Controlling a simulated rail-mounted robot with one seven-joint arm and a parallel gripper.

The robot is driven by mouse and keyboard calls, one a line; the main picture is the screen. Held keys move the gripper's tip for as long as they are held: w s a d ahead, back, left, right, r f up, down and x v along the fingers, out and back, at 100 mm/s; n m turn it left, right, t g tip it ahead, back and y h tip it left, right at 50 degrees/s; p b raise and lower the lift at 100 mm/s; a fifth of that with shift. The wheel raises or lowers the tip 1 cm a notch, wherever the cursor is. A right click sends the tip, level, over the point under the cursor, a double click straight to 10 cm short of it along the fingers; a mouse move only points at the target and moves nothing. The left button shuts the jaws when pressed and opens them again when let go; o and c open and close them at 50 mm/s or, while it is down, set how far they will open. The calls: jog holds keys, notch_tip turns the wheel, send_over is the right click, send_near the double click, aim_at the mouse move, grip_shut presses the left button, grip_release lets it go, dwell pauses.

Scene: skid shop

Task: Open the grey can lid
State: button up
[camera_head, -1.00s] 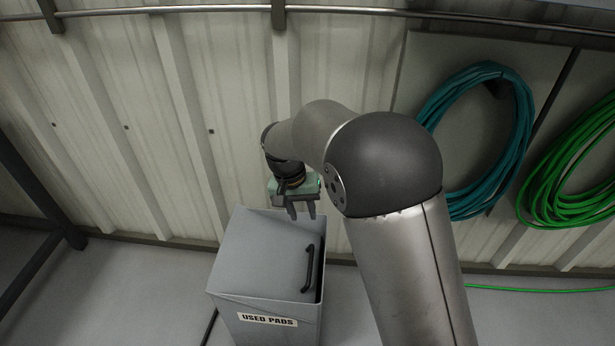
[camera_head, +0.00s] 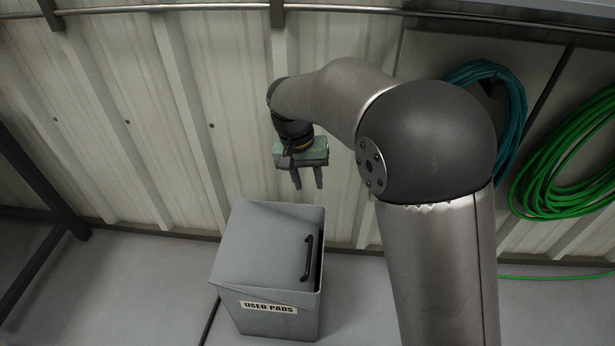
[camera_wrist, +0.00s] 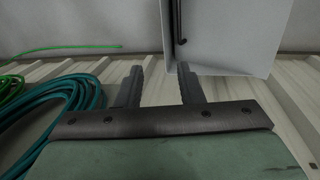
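The grey can (camera_head: 256,311) stands on the floor by the wall, with a "USED PADS" label on its front. Its grey lid (camera_head: 262,243) looks tilted, with a dark gap along its right side, and has a black bar handle (camera_head: 308,258) near the right edge. In the wrist view the can (camera_wrist: 222,30) is at the top right, with the handle (camera_wrist: 177,18) at the top edge. My gripper (camera_head: 309,187) hangs above and behind the can's back edge, apart from lid and handle. Its two fingers (camera_wrist: 160,72) are spread and nothing is between them.
A ribbed metal wall (camera_head: 170,120) stands close behind the can. A teal hose coil (camera_head: 512,105) and a green hose coil (camera_head: 570,165) hang on the right. A dark frame (camera_head: 45,190) stands at the left.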

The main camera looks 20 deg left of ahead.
jog(key=c, duration=0.4)
jog(key=shift+f+n, duration=0.2)
jog(key=shift+n, duration=0.1)
grip_shut()
jog(key=n+b, duration=0.3)
jog(key=n, duration=1.1)
send_over(309, 253)
jog(key=a, duration=0.1)
notch_tip(309, 253, down, 8)
jog(key=r, duration=0.1)
jog(key=f+n+b, duration=0.3)
jog(key=f+n, duration=0.4)
jog(key=f+n+b, duration=0.3)
jog(key=f+n, duration=0.4)
jog(key=f, duration=0.1)
jog(key=f+n+b, duration=0.3)
jog(key=f+n, duration=0.4)
jog(key=shift+d+f+n, duration=0.25)
jog(key=shift+f+n, duration=0.05)
jog(key=shift+f, duration=0.1)
